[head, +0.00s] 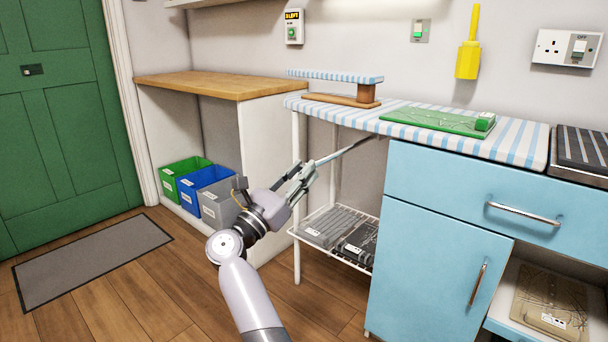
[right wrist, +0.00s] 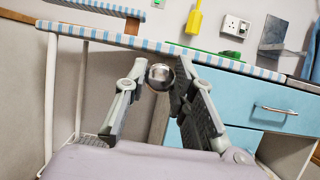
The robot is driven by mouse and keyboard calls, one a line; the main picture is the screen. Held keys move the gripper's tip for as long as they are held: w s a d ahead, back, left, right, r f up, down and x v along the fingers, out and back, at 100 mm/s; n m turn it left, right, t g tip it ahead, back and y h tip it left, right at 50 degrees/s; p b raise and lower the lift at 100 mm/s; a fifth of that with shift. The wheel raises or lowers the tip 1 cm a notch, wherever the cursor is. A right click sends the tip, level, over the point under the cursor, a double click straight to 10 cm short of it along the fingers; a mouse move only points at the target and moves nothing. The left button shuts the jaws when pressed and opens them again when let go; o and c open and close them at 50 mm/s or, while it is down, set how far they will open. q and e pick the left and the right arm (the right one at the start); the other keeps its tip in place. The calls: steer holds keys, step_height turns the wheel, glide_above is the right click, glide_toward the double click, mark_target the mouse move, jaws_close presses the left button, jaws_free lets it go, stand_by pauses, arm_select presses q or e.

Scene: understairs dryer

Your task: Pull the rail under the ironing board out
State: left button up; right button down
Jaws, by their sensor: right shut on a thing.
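The ironing board (head: 345,112) has a blue-and-white striped cover and stands level beside the blue cabinet. A thin grey rail (head: 345,153) shows under it, running from my right gripper (head: 305,172) back toward the cabinet side. In the right wrist view the rail's round metal end (right wrist: 160,75) sits between the fingers of my right gripper (right wrist: 160,88), just below the board's edge (right wrist: 150,46). The right gripper is shut on the rail. The rail's far end is hidden. My left gripper is not in view.
A wire shelf with grey items (head: 333,228) is below the board. Green, blue and grey bins (head: 205,185) stand left under the wooden worktop (head: 215,83). The blue cabinet (head: 430,220) is close on the right. A green tray (head: 435,121) lies on the board.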

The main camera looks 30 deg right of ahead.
steer(key=shift+a+f, duration=0.15)
steer(key=c, duration=1.7)
jaws_free()
steer(key=shift+a, duration=0.1)
steer(key=shift+o, duration=0.7)
steer(key=shift+s, duration=0.1)
steer(key=shift+o, duration=1)
steer(key=shift+r, duration=0.2)
step_height(320, 180, up, 10)
